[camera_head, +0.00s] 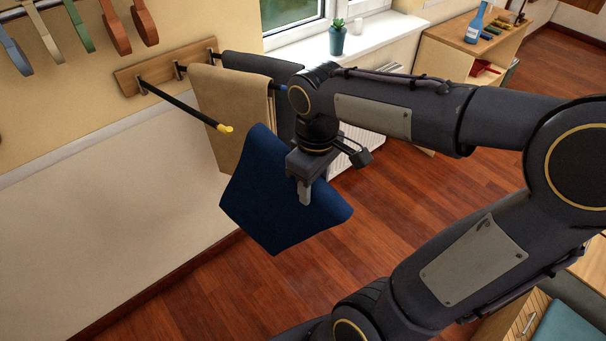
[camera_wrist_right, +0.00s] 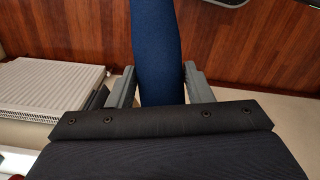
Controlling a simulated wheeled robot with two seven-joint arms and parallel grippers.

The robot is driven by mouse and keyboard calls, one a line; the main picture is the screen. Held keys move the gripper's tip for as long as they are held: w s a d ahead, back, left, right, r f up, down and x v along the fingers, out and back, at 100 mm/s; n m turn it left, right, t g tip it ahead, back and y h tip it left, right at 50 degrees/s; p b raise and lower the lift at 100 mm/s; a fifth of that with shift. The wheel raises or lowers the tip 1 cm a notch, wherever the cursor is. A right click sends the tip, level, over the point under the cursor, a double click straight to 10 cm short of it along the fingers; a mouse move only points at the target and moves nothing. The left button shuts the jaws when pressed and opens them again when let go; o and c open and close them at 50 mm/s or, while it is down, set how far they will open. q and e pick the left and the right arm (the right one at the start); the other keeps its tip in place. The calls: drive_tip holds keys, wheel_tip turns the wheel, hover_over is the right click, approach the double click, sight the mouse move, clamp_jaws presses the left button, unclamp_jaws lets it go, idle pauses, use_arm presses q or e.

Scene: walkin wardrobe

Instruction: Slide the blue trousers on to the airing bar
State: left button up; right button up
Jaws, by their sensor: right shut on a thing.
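The blue trousers (camera_head: 275,200) hang in my right gripper (camera_head: 305,190), which is shut on them. In the right wrist view the blue cloth (camera_wrist_right: 156,50) runs between the two fingers (camera_wrist_right: 156,88). The airing bar (camera_head: 185,108) is a dark rod with a yellow tip (camera_head: 225,128), standing out from a wooden wall board (camera_head: 160,72). The trousers are just to the right of and below the yellow tip in the head view; whether they touch it I cannot tell. The near bar carries nothing that I can see. My left gripper is out of view.
Tan trousers (camera_head: 230,105) and dark grey trousers (camera_head: 262,66) hang beside the near bar, towards the window. A white radiator (camera_wrist_right: 50,85) is below the window sill (camera_head: 375,38), which holds a potted plant (camera_head: 337,40). Coloured hangers (camera_head: 80,28) hang upper left. The floor (camera_head: 400,200) below is clear.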

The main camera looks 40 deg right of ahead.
sight(339, 201)
drive_tip(key=s, duration=0.1)
drive_tip(key=s+d, duration=0.1)
drive_tip(key=s, duration=0.3)
drive_tip(key=shift+s+d, duration=0.2)
drive_tip(key=shift+d, duration=0.15)
drive_tip(key=s+d+p, duration=0.1)
drive_tip(key=s+d, duration=0.1)
drive_tip(key=s, duration=0.5)
drive_tip(key=s+d+p, duration=0.1)
drive_tip(key=s+d, duration=0.1)
drive_tip(key=s, duration=0.5)
drive_tip(key=shift+s+d, duration=0.2)
drive_tip(key=shift+d, duration=0.05)
drive_tip(key=shift+s+d, duration=0.3)
drive_tip(key=shift+s, duration=0.6)
drive_tip(key=shift+s+d, duration=0.3)
drive_tip(key=shift+s, duration=0.65)
drive_tip(key=shift+s+d, duration=0.3)
drive_tip(key=shift+s, duration=0.6)
